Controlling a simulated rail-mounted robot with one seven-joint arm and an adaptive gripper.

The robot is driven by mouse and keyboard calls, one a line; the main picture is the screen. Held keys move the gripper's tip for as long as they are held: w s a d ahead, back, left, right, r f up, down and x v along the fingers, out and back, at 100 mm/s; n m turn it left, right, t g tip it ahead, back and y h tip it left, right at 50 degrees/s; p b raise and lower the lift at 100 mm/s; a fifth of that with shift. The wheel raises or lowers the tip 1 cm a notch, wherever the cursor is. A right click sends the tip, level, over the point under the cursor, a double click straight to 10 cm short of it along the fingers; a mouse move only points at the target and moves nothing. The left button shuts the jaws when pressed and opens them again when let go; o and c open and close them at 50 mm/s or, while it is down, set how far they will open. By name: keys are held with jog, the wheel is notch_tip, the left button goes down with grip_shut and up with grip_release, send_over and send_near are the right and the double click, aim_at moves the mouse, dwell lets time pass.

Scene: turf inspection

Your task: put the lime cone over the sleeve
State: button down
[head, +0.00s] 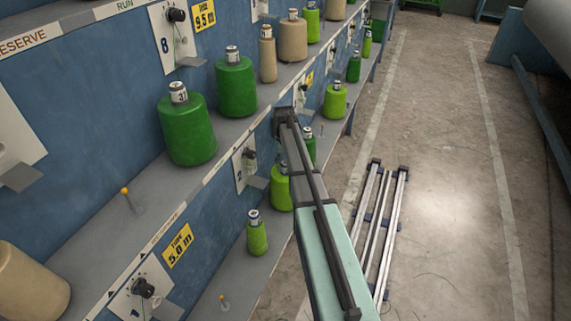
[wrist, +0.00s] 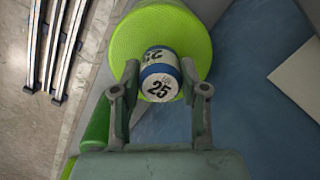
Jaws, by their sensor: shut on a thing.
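A lime cone (wrist: 190,30) with a white and blue tube top (wrist: 160,75) marked 25 fills the upper middle of the wrist view. My gripper (wrist: 160,88) has one finger on each side of the tube top and is shut on it. In the head view my arm hides the gripper. A lime cone (head: 281,188) stands partly behind the arm on the lower shelf; I cannot tell if it is the held one. An orange-tipped peg (head: 131,200) stands on the upper shelf and another (head: 223,300) on the lower one. I cannot make out which is the sleeve.
A smaller lime cone (head: 257,237) stands on the lower shelf left of my arm. Dark green cones (head: 187,130) and tan cones (head: 293,40) line the upper shelf. A darker green cone (wrist: 95,130) is close beside my gripper. Metal rails (head: 383,220) lie on the floor.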

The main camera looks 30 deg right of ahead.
jog(key=c, duration=0.6)
grip_release()
notch_tip(320, 180, up, 12)
jog(key=w, duration=0.1)
jog(key=shift+w+d, duration=0.15)
jog(key=shift+d, duration=0.05)
